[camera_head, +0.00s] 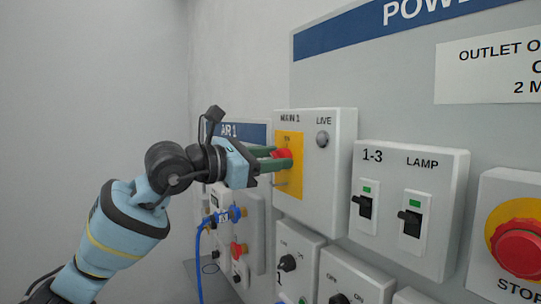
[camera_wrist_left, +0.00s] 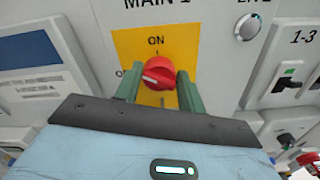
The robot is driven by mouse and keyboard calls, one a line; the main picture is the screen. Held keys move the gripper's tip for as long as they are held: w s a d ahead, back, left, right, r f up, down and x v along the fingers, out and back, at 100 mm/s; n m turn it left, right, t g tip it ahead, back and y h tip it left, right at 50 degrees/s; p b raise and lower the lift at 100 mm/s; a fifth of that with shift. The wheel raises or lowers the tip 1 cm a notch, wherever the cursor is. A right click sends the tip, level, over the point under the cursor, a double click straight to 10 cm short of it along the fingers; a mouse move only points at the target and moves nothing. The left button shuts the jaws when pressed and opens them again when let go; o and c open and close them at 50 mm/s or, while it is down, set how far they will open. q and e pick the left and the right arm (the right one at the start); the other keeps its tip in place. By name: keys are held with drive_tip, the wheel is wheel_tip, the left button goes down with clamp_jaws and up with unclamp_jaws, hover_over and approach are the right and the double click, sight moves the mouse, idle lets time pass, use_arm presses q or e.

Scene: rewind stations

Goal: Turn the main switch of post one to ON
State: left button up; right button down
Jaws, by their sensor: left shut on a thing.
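The main switch (camera_head: 282,154) is a red rotary knob on a yellow plate, on the grey box marked MAIN 1 (camera_head: 328,180). In the left wrist view the knob (camera_wrist_left: 158,72) has a white mark pointing left, toward a label partly hidden at the plate's left edge; ON is printed above it. My left gripper (camera_head: 277,158) has its green fingers on both sides of the knob and is shut on it; it also shows in the left wrist view (camera_wrist_left: 160,88). The LIVE lamp (camera_head: 322,139) looks grey and unlit. My right gripper is not in view.
To the right are a box with the 1-3 and LAMP switches (camera_head: 412,153) and a red STOP button (camera_head: 519,247) on yellow. Below are black rotary knobs (camera_head: 288,262). Behind my left arm are the AIR 1 panel (camera_head: 255,131) and a blue hose (camera_head: 200,255). The left side is open.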

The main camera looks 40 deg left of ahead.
use_arm(q)
drive_tip(key=shift+d+f+m+p, duration=0.1)
drive_tip(key=shift+m+p, duration=0.05)
drive_tip(key=shift+m, duration=2.35)
drive_tip(key=shift+d+f+m+p, duration=0.1)
drive_tip(key=shift+m+p, duration=0.05)
drive_tip(key=shift+m, duration=2.35)
drive_tip(key=o, duration=0.9)
drive_tip(key=shift+a, duration=0.1)
